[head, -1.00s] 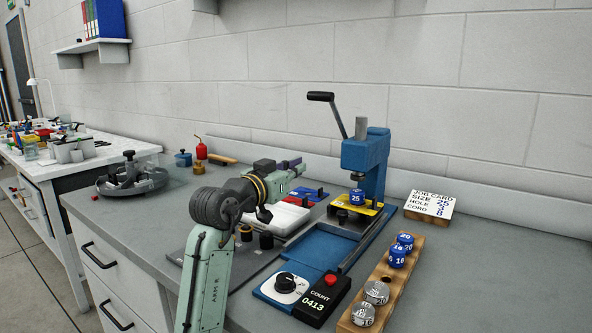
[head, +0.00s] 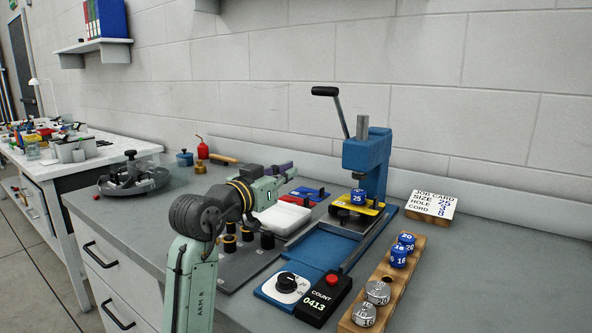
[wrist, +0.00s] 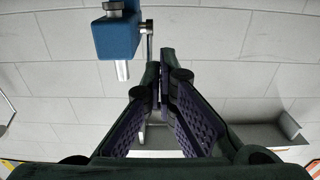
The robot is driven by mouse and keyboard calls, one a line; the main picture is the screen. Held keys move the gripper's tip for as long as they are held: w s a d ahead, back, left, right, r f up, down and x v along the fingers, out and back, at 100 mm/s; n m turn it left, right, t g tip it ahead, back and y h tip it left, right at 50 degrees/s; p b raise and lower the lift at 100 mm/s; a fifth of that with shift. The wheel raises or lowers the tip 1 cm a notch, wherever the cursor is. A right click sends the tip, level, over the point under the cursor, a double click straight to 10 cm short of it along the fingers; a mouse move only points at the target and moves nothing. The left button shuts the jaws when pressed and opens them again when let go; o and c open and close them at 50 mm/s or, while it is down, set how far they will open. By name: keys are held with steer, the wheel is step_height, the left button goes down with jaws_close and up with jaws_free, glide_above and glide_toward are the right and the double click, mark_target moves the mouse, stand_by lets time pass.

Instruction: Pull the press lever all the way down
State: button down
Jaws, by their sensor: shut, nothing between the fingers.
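The blue arbor press (head: 366,156) stands on the bench with its lever (head: 343,115) raised, the black handle (head: 324,91) tilted up to the left. Below its ram, a blue piece marked 25 (head: 357,196) sits on a yellow plate. My gripper (head: 286,168) is left of the press, lower than the handle and apart from it. In the wrist view my gripper (wrist: 162,62) is shut and empty. The press's blue head (wrist: 117,38) shows at upper left there, with a metal rod beside the fingers. The black handle is not clear in that view.
A wooden rack (head: 382,285) with blue and grey pieces, a job card (head: 431,204) and a counter box (head: 322,300) lie near the press. The wall is close behind.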

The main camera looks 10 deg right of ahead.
steer(key=v, duration=0.8)
